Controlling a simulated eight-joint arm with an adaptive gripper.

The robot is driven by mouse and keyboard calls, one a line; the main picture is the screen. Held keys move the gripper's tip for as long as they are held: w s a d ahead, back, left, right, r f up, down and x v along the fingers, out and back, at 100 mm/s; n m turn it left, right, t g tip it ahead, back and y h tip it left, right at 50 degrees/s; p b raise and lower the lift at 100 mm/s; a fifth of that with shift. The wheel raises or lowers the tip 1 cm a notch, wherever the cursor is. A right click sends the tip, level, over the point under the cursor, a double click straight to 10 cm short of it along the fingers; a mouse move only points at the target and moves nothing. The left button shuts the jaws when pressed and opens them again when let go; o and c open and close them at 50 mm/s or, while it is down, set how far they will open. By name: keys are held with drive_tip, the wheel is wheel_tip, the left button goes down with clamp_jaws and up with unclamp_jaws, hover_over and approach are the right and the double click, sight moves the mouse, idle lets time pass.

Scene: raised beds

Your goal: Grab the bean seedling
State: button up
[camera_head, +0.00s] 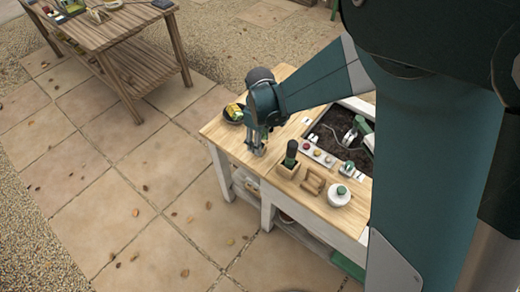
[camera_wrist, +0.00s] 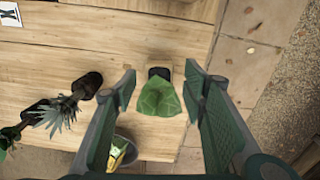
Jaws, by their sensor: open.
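In the wrist view, a seedling with broad green leaves (camera_wrist: 158,98), which looks like the bean seedling, has a dark plug (camera_wrist: 159,73) at its far side. It is over the wooden bench top, in the gap between my fingers. My gripper (camera_wrist: 160,76) is open, with one finger on each side of the leaves and a gap on both sides. In the head view my gripper (camera_head: 257,147) points down at the bench's left part, and the seedling cannot be made out there. Other seedlings in dark plugs (camera_wrist: 88,85) lie to the left in the wrist view.
A dark bowl with a yellow packet (camera_wrist: 121,152) is close to my left finger; it also shows in the head view (camera_head: 234,112). A wooden block with a dark-handled tool (camera_head: 289,163), a small rack (camera_head: 312,183), a white pot (camera_head: 338,195) and a soil bed (camera_head: 343,135) stand to the right.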

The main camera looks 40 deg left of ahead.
drive_tip(key=shift+f, duration=1.6)
drive_tip(key=c, duration=1)
